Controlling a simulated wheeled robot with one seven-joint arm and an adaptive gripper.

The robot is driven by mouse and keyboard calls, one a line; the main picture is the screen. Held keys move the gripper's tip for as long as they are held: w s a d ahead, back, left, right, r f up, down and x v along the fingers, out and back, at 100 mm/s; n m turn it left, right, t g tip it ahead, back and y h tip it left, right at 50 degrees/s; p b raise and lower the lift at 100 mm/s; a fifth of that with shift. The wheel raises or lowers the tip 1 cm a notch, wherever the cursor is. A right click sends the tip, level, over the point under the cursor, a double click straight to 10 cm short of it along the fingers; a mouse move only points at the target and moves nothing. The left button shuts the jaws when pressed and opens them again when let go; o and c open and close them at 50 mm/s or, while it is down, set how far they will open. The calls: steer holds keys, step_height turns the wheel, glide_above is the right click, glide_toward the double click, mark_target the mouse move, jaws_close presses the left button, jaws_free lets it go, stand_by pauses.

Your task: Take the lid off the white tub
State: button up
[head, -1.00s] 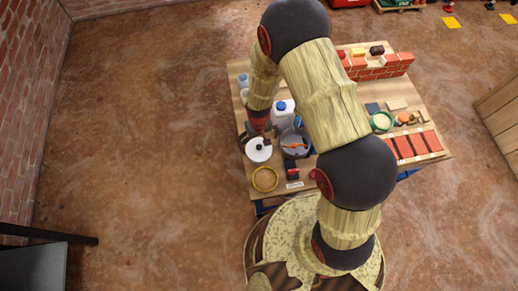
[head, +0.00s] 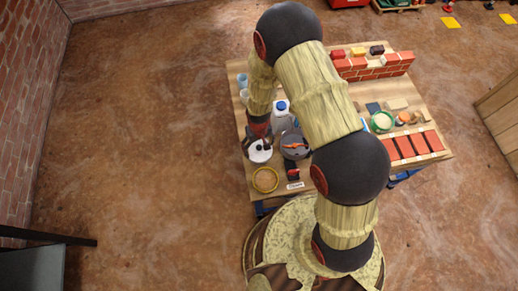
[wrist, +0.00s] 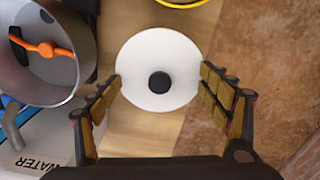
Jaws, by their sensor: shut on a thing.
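The white lid (wrist: 141,62), round with a black knob (wrist: 160,82) at its middle, fills the centre of the wrist view. My gripper (wrist: 160,84) has one finger at each side of the lid's rim and is shut on it. The white tub's wall is hidden under the lid, so I cannot tell whether the lid is raised. In the head view the lid (head: 261,156) is near the table's left edge, with my gripper (head: 259,145) over it and partly covering it.
A grey bucket (wrist: 88,50) with an orange tool (wrist: 42,47) stands close to the left in the wrist view. A white water jug (head: 281,115) stands behind. A yellow-rimmed round container (head: 265,180) is in front. The table edge is close on the lid's left in the head view.

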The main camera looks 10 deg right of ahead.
steer(key=shift+s, duration=0.1)
steer(key=c, duration=0.6)
steer(key=shift+s+d+f, duration=0.1)
steer(key=shift+s, duration=0.05)
steer(key=shift+c, duration=0.3)
